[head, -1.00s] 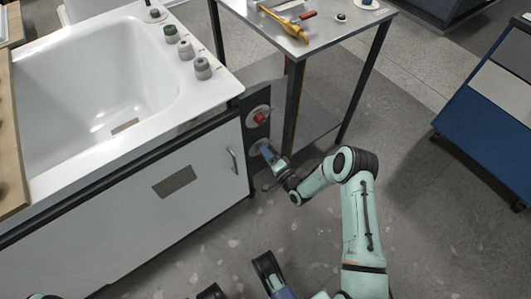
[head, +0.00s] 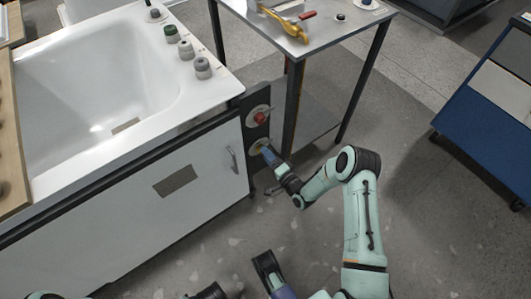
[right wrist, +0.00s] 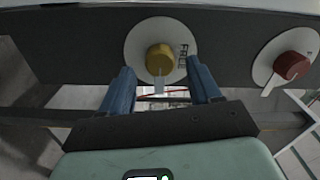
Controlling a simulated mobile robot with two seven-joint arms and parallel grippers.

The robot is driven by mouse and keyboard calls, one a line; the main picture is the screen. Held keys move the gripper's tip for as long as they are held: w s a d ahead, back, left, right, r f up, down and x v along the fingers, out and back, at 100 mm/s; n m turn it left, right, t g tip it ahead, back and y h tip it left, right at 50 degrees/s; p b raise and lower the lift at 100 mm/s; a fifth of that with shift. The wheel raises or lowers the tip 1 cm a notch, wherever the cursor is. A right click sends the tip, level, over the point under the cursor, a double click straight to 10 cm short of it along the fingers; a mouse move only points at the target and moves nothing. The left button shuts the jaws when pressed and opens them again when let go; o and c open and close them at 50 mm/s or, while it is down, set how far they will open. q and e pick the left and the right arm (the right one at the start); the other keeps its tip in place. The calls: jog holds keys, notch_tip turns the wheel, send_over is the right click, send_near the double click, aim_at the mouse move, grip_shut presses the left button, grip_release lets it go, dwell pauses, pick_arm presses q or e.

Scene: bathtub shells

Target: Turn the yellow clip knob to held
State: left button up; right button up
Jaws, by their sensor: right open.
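The yellow clip knob (right wrist: 160,58) sits on a round pale dial on the dark panel, with its grey pointer towards the bottom of the right wrist view. A printed label, which seems to read FREE, lies right of the knob. My right gripper (right wrist: 160,70) is open, its two blue fingers apart on either side below the knob, with no clear contact. In the head view my right gripper (head: 267,153) is at the lower dial and largely hides the knob.
A red knob (right wrist: 292,65) on its own dial is beside the yellow one; the head view shows it above (head: 260,118). The white bathtub (head: 90,80) is left, a metal table (head: 325,35) with tools behind, a blue cabinet (head: 490,125) right. The floor between is open.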

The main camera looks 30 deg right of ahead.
pick_arm(q)
jog(key=shift+t, duration=0.6)
jog(key=w+r, duration=0.1)
jog(key=w+r+p, duration=0.1)
jog(key=r, duration=0.1)
jog(key=w+d+r+p, duration=0.1)
jog(key=shift+d+r, duration=0.1)
jog(key=shift+r, duration=0.05)
pick_arm(e)
jog(key=s, duration=1.1)
jog(key=shift+s+d, duration=0.3)
jog(key=shift+d, duration=0.15)
